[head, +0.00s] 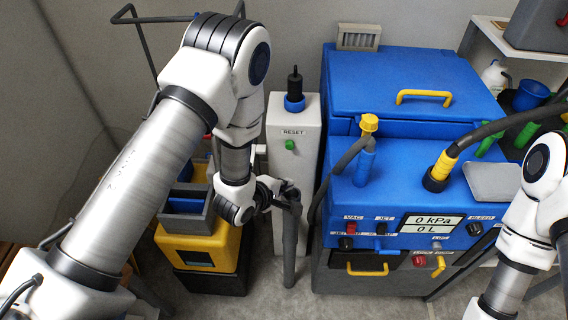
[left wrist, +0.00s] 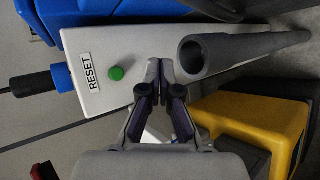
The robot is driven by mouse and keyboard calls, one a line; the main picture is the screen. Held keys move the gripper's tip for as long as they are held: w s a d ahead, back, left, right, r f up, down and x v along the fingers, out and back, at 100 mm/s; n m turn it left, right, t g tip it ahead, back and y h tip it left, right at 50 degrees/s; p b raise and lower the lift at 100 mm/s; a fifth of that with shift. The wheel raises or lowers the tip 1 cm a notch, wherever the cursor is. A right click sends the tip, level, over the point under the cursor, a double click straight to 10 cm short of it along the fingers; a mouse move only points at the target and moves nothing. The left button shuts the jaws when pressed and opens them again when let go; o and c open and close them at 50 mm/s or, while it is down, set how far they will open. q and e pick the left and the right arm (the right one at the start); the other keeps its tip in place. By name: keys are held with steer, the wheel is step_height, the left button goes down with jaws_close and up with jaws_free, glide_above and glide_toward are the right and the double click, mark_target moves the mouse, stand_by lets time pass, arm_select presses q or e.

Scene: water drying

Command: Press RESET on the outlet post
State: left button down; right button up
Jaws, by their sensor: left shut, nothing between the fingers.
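The white outlet post (head: 293,200) stands left of the blue machine. Its RESET label and green button (head: 289,145) are near the top of its front face. The green button also shows in the left wrist view (left wrist: 117,73), beside the RESET label (left wrist: 90,73). My left gripper (head: 284,192) is in front of the post, below the button. In the left wrist view its fingertips (left wrist: 160,66) are shut and empty, a little to the right of the button. I cannot tell whether they touch the post. My right gripper is out of view; only my right arm shows.
A grey pipe (head: 290,243) stands just in front of the post, close to my left gripper. A yellow unit (head: 196,246) is to the left. The blue machine (head: 400,180), with knobs and hoses, is to the right. A black plug with a blue collar (head: 295,90) tops the post.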

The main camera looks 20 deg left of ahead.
mark_target(290, 146)
arm_select(q)
steer(key=w+a+b, duration=0.1)
steer(key=w+a, duration=0.1)
steer(key=w, duration=0.7)
steer(key=shift+w+a+r, duration=0.2)
steer(key=shift+w+a, duration=0.05)
steer(key=shift+a, duration=0.05)
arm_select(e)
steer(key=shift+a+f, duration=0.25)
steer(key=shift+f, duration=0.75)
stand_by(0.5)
arm_select(q)
steer(key=shift+w+a, duration=0.1)
steer(key=shift+w, duration=0.3)
steer(key=shift+w+a, duration=0.15)
steer(key=shift+w, duration=0.35)
stand_by(0.5)
stand_by(0.3)
steer(key=shift+s+d, duration=0.25)
steer(key=shift+s, duration=0.7)
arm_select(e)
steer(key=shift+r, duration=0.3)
